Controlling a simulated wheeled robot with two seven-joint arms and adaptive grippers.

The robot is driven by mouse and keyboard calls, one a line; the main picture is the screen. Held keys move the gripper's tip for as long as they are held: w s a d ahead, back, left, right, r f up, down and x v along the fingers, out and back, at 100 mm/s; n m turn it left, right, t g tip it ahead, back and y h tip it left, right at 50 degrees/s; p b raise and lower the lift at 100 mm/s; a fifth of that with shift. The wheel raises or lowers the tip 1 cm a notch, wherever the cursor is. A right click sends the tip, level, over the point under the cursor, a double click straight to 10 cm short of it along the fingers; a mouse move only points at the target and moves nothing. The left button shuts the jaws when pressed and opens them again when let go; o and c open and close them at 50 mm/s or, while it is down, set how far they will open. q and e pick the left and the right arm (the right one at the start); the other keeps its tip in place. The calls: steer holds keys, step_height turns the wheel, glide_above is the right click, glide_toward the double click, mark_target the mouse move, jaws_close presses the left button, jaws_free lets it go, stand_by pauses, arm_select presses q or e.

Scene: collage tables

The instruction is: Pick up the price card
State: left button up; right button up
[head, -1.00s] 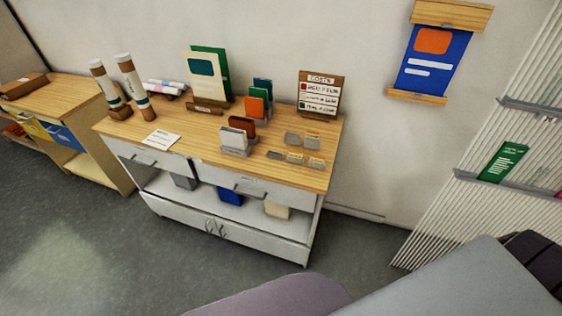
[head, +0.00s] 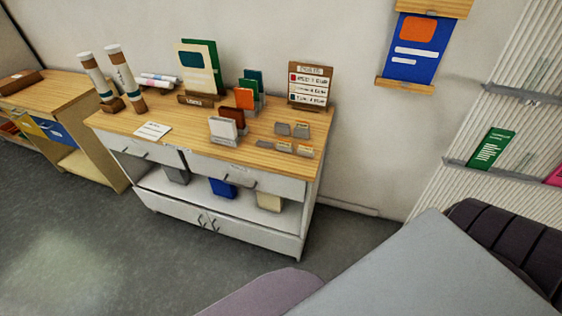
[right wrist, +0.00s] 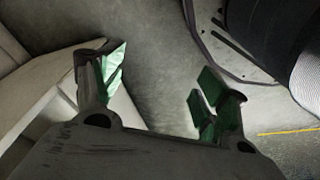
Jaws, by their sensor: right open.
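A flat white card with small print (head: 152,130) lies on the wooden top of the white cabinet (head: 258,158), toward its front left. A standing price board (head: 310,86) with coloured squares and lines of text is at the top's back right. Several small grey holders with cards (head: 282,128) stand in front of it. I cannot tell for certain which of these is the price card. My right gripper (right wrist: 160,88) shows in the right wrist view, open and empty above the grey floor, with green on its fingers. It is away from the cards. My left gripper is out of view.
Two upright tubes (head: 127,78), booklets on a stand (head: 199,72) and coloured card racks (head: 244,98) crowd the cabinet top. A second wooden table (head: 75,97) stands left. A slatted wall rack (head: 510,95) is at right.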

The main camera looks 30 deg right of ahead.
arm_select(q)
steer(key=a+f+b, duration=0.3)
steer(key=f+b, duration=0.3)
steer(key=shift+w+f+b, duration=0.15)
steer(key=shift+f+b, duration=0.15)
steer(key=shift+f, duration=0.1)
arm_select(e)
steer(key=w+d+r+m+t+h, duration=0.2)
steer(key=w+r, duration=0.8)
steer(key=r, duration=0.7)
steer(key=w+d+r+m+t+h, duration=0.2)
steer(key=w+r+m+h, duration=0.3)
steer(key=w+r, duration=0.6)
steer(key=w+d+r+m+t+h, duration=0.2)
steer(key=w+r, duration=0.8)
steer(key=r, duration=1.3)
steer(key=m+t+h, duration=0.1)
steer(key=m+h, duration=0.1)
steer(key=m, duration=0.1)
steer(key=shift+w+d+r+t, duration=0.2)
steer(key=shift+w+r+t, duration=0.1)
steer(key=shift+w+r, duration=0.1)
